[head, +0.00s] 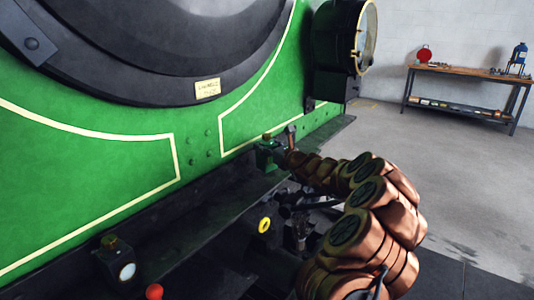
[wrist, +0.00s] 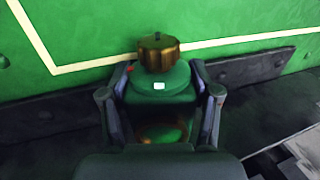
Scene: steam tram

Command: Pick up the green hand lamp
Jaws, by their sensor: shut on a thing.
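The green hand lamp (wrist: 160,85) has a brass knob on top and stands between my gripper's fingers in the wrist view, close to the green tram front. My gripper (wrist: 161,112) is shut on its body, one dark finger on each side. The lamp's lower part is partly hidden by the gripper. In the head view the small green lamp (head: 266,154) is at the end of my arm, above the dark ledge. My gripper (head: 280,155) is partly hidden there by my copper-coloured arm. I cannot tell whether the lamp touches the ledge.
The green tram front (head: 90,150) with cream lines rises behind the ledge (head: 200,205). Another dark lamp with a white lens (head: 117,265) stands at the lower left. A red ball-shaped knob (head: 154,291) and a yellow ring (head: 264,225) are below. A workbench (head: 468,75) stands far right beyond open floor.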

